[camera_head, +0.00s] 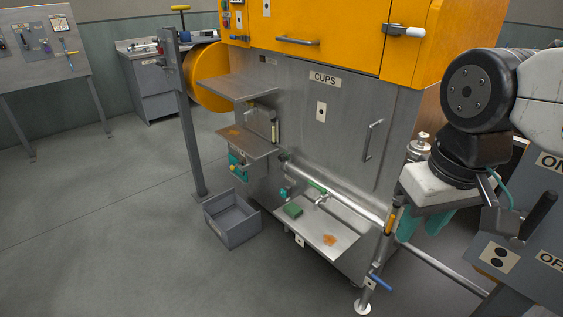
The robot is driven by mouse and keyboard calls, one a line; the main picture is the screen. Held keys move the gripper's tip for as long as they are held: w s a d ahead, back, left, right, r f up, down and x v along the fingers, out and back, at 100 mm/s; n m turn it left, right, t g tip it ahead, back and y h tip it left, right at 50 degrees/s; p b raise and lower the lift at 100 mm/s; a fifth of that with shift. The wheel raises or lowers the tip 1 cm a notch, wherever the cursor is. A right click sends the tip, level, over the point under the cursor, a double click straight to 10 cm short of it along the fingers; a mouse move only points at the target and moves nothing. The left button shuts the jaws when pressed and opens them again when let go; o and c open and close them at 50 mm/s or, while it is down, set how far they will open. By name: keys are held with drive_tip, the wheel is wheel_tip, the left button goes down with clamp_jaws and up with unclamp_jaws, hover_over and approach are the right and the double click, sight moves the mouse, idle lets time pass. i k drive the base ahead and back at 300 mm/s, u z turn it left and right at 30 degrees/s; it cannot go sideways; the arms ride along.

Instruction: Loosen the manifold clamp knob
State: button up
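A steel manifold pipe (345,197) runs slantwise along the lower front of the extractor, with a green section (317,186) and a small tap (320,201). An orange collar (390,222) sits near its right end. A small teal knob (285,193) shows on the panel below the pipe. I cannot tell which of these parts is the clamp knob. My gripper (482,187) is at the right, at the end of my black and white arm, apart from the pipe.
A steel shelf (338,245) with a green sponge (293,210) juts out below the pipe. A grey bin (231,222) stands on the floor. A blue-handled valve (380,284) is low in front. An ON/OFF panel (520,262) is at right. The floor at left is clear.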

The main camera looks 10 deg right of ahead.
sight(282, 157)
drive_tip(key=z, duration=0.05)
drive_tip(key=k, duration=0.45)
drive_tip(key=u, duration=1.05)
drive_tip(key=i, duration=2)
drive_tip(key=z, duration=0.8)
drive_tip(key=i, duration=0.6)
drive_tip(key=z, duration=0.45)
